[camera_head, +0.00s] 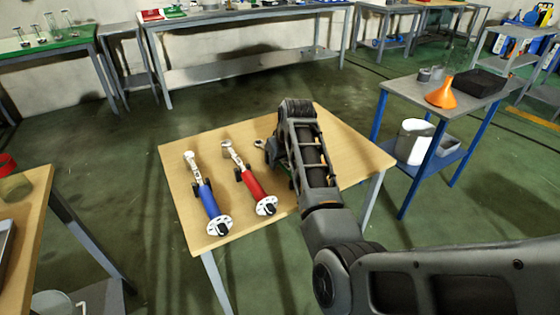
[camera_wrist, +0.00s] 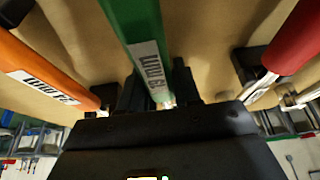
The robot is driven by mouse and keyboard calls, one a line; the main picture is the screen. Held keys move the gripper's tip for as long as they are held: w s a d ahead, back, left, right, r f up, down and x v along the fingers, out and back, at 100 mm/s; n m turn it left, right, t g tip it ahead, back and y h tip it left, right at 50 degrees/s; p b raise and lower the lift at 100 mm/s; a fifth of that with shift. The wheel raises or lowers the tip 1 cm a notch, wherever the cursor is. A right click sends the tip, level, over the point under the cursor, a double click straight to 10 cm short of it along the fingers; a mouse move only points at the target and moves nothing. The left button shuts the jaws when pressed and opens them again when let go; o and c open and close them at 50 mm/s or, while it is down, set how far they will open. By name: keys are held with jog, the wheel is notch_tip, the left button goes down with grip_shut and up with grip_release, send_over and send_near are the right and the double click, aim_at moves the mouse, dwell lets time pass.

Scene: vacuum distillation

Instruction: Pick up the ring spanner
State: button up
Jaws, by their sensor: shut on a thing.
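The ring spanner is the green-handled tool (camera_wrist: 140,30), which carries a white label in the wrist view. In the head view a small grey ring-shaped end (camera_head: 259,143) shows just left of my arm, in line with the other tools' heads, and appears to be its head. My gripper (camera_wrist: 158,95) is shut on the green handle, with a dark finger on each side. In the head view my arm hides the gripper and most of the spanner, so I cannot tell whether it still touches the table.
On the wooden table (camera_head: 180,228) lie a blue-handled tool (camera_head: 208,198) and a red-handled tool (camera_head: 252,184), left of my arm. The wrist view shows an orange handle (camera_wrist: 30,70) and a red handle (camera_wrist: 300,40) on either side. A side table with an orange funnel (camera_head: 440,95) stands right.

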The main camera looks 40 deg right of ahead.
grip_shut()
jog(key=shift+r, duration=0.45)
jog(key=r, duration=0.3)
jog(key=shift+s+d+r, duration=0.1)
jog(key=shift+d+r, duration=0.15)
jog(key=shift+r, duration=0.1)
jog(key=s+d+r, duration=0.6)
jog(key=s+d, duration=0.1)
jog(key=d, duration=0.1)
jog(key=shift+s+d+r, duration=0.2)
jog(key=shift+s+r, duration=0.05)
